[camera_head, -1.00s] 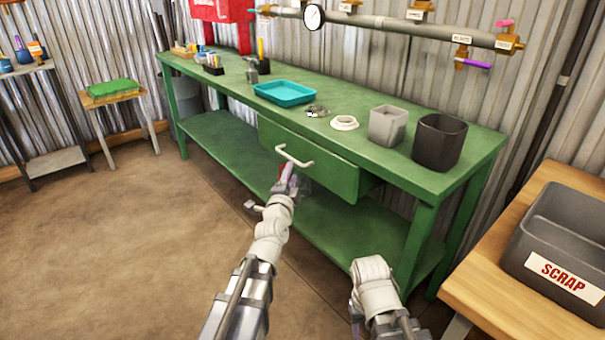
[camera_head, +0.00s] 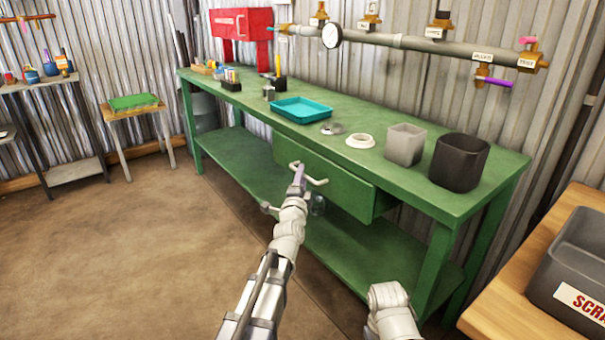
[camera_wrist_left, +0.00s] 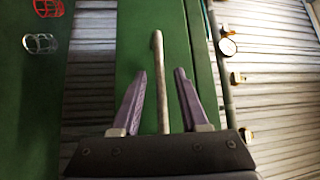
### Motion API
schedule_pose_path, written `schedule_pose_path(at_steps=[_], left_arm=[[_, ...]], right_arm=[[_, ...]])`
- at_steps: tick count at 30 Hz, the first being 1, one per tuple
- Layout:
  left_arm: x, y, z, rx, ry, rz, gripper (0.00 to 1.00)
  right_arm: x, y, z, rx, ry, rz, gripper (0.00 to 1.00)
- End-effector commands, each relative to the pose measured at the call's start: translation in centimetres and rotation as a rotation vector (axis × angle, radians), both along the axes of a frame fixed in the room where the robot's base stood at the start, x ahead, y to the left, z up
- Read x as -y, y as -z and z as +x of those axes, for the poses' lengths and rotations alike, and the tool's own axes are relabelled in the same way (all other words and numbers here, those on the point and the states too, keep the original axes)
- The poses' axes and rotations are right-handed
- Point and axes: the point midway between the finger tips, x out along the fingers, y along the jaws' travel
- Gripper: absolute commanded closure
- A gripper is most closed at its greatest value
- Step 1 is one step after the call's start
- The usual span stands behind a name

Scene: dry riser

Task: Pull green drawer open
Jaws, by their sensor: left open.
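The green drawer (camera_head: 340,183) sits under the top of a green workbench and looks shut or nearly so. Its pale bar handle (camera_head: 319,182) is on the front, partly hidden by my left gripper. My left gripper (camera_head: 298,179) is at the handle in the head view. In the left wrist view the open purple fingers (camera_wrist_left: 161,85) stand on either side of the handle (camera_wrist_left: 157,70), with a gap visible on both sides. The green drawer front (camera_wrist_left: 135,30) lies behind it. My right arm shows at the lower right; its gripper is out of view.
On the workbench (camera_head: 240,98) stand a teal tray (camera_head: 302,110), a white ring (camera_head: 360,141), a grey bin (camera_head: 405,145) and a black bin (camera_head: 459,162). A scrap bin (camera_head: 575,275) is on a wooden table at right. The floor (camera_head: 130,250) at left is clear.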

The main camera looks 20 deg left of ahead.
Motion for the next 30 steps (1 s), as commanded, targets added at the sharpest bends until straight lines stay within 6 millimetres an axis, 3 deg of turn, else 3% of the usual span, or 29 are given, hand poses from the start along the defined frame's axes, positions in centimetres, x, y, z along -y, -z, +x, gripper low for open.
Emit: schedule_pose_path(at_steps=[3,11,23,30], left_arm=[[-0.20,-0.23,1.46,0.000,0.000,0.001,0.56],[-0.21,-0.20,1.52,0.000,0.000,0.000,0.56],[-0.20,-0.20,1.51,0.000,0.000,0.000,0.99],[-0.19,-0.19,1.52,-0.001,0.000,0.000,1.00]], right_arm=[[0.00,-0.23,0.00,0.000,-0.001,0.000,0.50],[0.00,-0.20,0.00,0.000,-0.001,0.000,0.50],[0.00,-0.20,0.00,0.000,-0.001,0.000,0.50],[0.00,-0.20,0.00,0.000,-0.001,0.000,0.50]])
